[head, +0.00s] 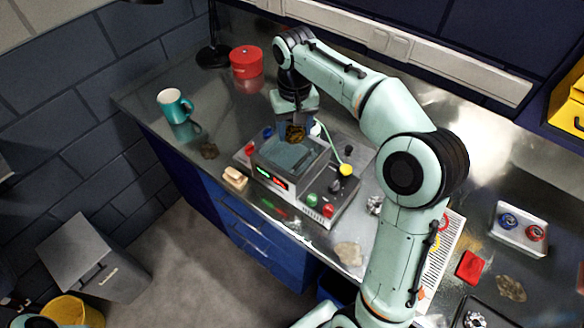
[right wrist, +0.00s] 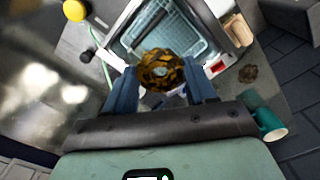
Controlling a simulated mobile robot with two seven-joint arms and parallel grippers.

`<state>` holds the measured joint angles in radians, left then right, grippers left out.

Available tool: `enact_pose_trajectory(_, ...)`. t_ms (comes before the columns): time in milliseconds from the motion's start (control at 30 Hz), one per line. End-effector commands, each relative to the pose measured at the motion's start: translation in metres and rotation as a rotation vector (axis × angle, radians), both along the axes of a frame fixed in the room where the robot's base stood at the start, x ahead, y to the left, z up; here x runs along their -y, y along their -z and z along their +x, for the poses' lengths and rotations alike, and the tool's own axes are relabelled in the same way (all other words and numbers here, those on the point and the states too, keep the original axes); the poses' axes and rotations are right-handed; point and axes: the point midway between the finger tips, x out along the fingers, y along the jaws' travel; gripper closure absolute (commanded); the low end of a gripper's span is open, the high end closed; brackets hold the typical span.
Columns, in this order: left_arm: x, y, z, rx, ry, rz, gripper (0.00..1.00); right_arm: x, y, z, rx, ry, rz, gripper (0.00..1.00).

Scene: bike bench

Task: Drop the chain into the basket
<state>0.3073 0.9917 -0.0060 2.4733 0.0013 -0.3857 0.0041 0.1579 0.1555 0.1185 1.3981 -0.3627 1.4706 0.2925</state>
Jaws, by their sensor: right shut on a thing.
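The chain (head: 295,134) is a small brown-gold coiled bundle. My right gripper (head: 297,126) is shut on it and holds it above the back part of the cleaner. In the right wrist view the chain (right wrist: 162,70) sits between the two blue fingertips. The basket (right wrist: 195,48) is a pale mesh tray in the open tank of the grey bench cleaner; in the head view the basket (head: 290,157) shows just below and in front of the chain. The chain appears apart from it. At the lower left only a bit of my left arm shows.
The cleaner (head: 326,192) has red and green buttons in front. A teal mug (head: 172,106), a red tin (head: 246,63) and a tan block (head: 235,178) stand around it. A parts tray (head: 519,228) is farther right.

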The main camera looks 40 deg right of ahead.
Motion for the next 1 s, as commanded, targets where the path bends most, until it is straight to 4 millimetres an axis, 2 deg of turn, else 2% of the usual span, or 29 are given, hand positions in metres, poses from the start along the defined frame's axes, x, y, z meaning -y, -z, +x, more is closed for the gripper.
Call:
enact_pose_trajectory(33,0.000,0.007,-0.006,-0.007,0.000,0.000,0.47,0.000,0.008,-0.001,-0.002,0.000,0.000,0.77)
enact_pose_trajectory(100,0.000,0.009,-0.008,-0.009,0.000,0.000,0.47,0.000,0.010,-0.001,0.000,0.001,0.000,0.77)
enact_pose_trajectory(367,0.000,0.008,-0.007,-0.008,0.000,0.000,0.47,0.000,0.009,0.001,0.003,0.001,0.000,0.77)
enact_pose_trajectory(400,0.000,0.008,-0.007,-0.008,0.000,0.000,0.47,0.000,0.009,0.001,0.003,0.001,0.000,0.38)
enact_pose_trajectory(467,0.000,0.008,-0.007,-0.008,0.000,0.000,0.47,0.000,0.009,0.001,0.003,0.001,0.000,0.18)
enact_pose_trajectory(500,0.000,0.008,-0.007,-0.008,0.000,0.000,0.47,0.000,0.009,0.001,0.003,0.001,0.000,0.15)
enact_pose_trajectory(833,0.000,0.006,-0.006,-0.007,0.000,0.000,0.47,0.000,0.005,0.001,0.004,0.001,0.000,0.15)
enact_pose_trajectory(1000,0.000,-0.002,0.002,0.002,0.000,0.000,0.47,0.000,-0.020,0.002,0.009,0.000,0.000,0.15)
